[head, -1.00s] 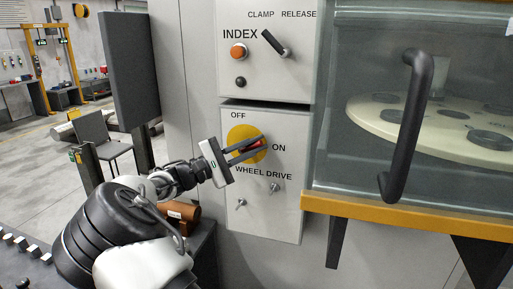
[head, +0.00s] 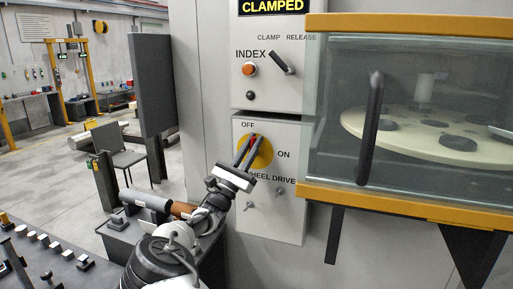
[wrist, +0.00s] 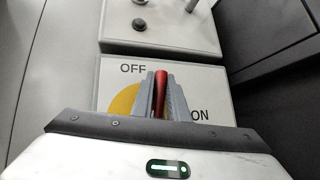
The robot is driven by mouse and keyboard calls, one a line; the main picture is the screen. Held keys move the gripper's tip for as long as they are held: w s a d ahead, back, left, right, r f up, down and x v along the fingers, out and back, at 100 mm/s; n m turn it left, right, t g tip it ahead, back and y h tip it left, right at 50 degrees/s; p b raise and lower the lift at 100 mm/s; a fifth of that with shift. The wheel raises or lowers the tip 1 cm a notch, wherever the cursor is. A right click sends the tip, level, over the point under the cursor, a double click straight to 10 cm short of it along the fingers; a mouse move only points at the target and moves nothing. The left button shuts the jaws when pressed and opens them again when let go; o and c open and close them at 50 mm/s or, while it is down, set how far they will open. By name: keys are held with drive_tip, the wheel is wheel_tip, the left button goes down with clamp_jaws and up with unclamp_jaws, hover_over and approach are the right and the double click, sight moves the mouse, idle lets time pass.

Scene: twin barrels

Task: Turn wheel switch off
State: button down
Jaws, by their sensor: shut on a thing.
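The wheel switch is a red handle (head: 252,138) on a yellow disc (head: 264,156), on a grey panel marked OFF, ON and WHEEL DRIVE. My gripper (head: 247,145) is shut on the red handle, coming from below. The handle points up, close to the OFF mark. In the wrist view the red handle (wrist: 160,92) stands between the two grey fingers, between the OFF and ON labels, and part of the yellow disc (wrist: 122,102) shows to the left. The fingers hide part of the handle and disc.
Above is a panel with an orange INDEX button (head: 250,69) and a black clamp lever (head: 280,61). Two small toggles sit below the disc. A glass cabinet with a black door handle (head: 371,128) juts out at the right. A console (head: 60,262) with buttons is at the lower left.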

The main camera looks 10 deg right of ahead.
drive_tip(key=shift+w+a+n+t+y+p, duration=0.1)
drive_tip(key=shift+a+n+t+y+p, duration=0.1)
drive_tip(key=shift+n+t+y, duration=0.6)
drive_tip(key=shift+w+a+n+t+y+p, duration=0.15)
drive_tip(key=shift+n+t+y, duration=0.25)
drive_tip(key=shift+n+t, duration=0.75)
drive_tip(key=shift+n, duration=0.45)
drive_tip(key=c, duration=1.7)
unclamp_jaws()
drive_tip(key=shift+c, duration=0.2)
drive_tip(key=b+v, duration=0.3)
drive_tip(key=v, duration=1.4)
drive_tip(key=shift+s+a, duration=0.25)
drive_tip(key=shift+s, duration=0.1)
